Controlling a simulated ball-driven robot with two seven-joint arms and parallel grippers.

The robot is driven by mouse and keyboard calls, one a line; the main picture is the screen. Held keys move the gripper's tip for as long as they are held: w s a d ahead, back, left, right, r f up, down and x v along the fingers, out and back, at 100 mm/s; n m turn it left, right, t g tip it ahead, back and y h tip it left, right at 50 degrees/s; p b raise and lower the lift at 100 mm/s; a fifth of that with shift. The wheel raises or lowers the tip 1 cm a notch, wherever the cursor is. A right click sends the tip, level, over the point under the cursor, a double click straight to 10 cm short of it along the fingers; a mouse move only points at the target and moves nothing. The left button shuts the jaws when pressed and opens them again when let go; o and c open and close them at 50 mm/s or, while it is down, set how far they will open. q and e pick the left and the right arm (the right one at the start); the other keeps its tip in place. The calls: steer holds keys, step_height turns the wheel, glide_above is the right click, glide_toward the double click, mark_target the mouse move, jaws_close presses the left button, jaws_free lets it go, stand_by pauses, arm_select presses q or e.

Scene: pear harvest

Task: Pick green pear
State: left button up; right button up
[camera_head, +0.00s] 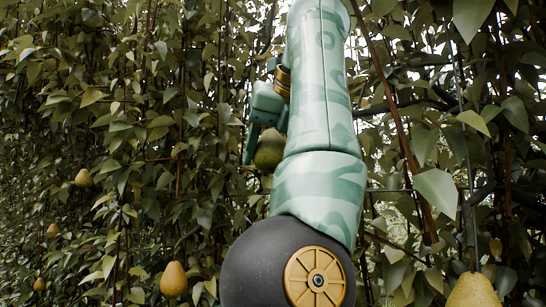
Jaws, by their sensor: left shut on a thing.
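A green pear (268,151) shows just left of my arm, in front of the leaves. My left gripper (260,143) is shut on this pear, with one finger along its left side. The other finger and the right part of the pear are hidden, partly behind my own forearm. My right gripper is not in view.
Yellow pears hang at the lower left (174,280), at the left (83,178) and at the lower right (473,291). Dense leaves and thin branches fill the background. A brown stem (397,118) runs diagonally just right of my arm.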

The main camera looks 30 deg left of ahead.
arm_select(q)
steer(key=shift+s+d+r+g+h, duration=0.15)
steer(key=shift+d+r+g+h, duration=0.05)
steer(key=shift+g+h, duration=0.1)
steer(key=shift+s+r+p, duration=0.1)
steer(key=shift+s+p, duration=0.15)
steer(key=shift+p, duration=0.1)
steer(key=shift+g, duration=0.3)
steer(key=shift+s+d+r+g+h+p, duration=0.2)
steer(key=shift+r+g+h+p, duration=0.15)
steer(key=shift+p, duration=0.35)
steer(key=shift+s+m+g+h+p, duration=0.1)
steer(key=shift+m+g+h+p, duration=0.2)
steer(key=shift+p, duration=0.25)
steer(key=shift+a, duration=0.1)
